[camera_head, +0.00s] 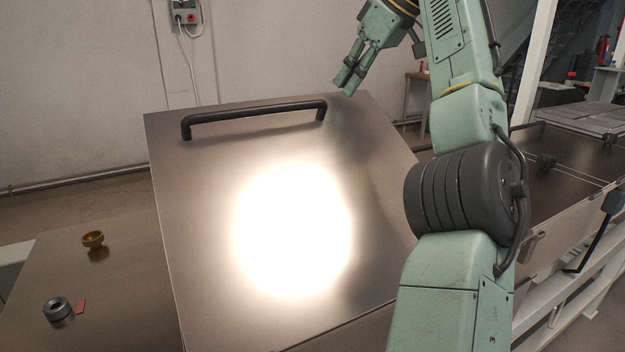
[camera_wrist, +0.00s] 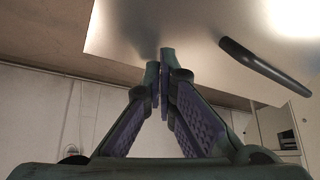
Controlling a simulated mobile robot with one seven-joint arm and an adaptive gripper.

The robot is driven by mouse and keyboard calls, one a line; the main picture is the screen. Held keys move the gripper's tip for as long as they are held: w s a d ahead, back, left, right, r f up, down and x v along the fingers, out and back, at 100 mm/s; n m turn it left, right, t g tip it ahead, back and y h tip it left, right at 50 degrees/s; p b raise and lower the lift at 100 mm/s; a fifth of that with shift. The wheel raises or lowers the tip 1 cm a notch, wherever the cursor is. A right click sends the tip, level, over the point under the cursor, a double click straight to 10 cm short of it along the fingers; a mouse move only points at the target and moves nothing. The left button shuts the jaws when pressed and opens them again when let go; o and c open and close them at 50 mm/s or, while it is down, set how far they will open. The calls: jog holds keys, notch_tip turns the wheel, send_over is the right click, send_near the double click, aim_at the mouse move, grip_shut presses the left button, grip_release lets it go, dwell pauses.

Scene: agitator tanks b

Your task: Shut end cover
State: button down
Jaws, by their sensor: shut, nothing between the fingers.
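The end cover (camera_head: 200,200) is a large flat metal lid, raised and tilted, with a bright glare on its face. A black bar handle (camera_head: 255,115) runs along its upper edge. My gripper (camera_head: 345,82) is shut and empty, at the cover's upper right corner, to the right of the handle. In the wrist view the fingertips (camera_wrist: 163,58) show against the edge of the cover (camera_wrist: 190,35), with the handle (camera_wrist: 265,66) to their right. I cannot tell whether the fingers touch the cover.
At left a metal top (camera_head: 130,265) bears a brass fitting (camera_head: 93,239), a dark ring (camera_head: 57,308) and a small red piece (camera_head: 81,306). A socket box (camera_head: 186,12) hangs on the back wall. Another dark metal surface on a white frame (camera_head: 570,170) stands at right.

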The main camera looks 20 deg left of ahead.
aim_at(341, 118)
jog(key=shift+f+b, duration=1)
jog(key=shift+f, duration=0.25)
jog(key=shift+w+a+f+b, duration=0.25)
jog(key=shift+a+f, duration=0.1)
jog(key=shift+f, duration=0.6)
jog(key=shift+w+a+f+b, duration=0.25)
jog(key=shift+w+a+f, duration=0.1)
jog(key=shift+f, duration=0.55)
jog(key=shift+w+a+f+b, duration=0.25)
jog(key=shift+a+f, duration=0.1)
jog(key=shift+f, duration=0.6)
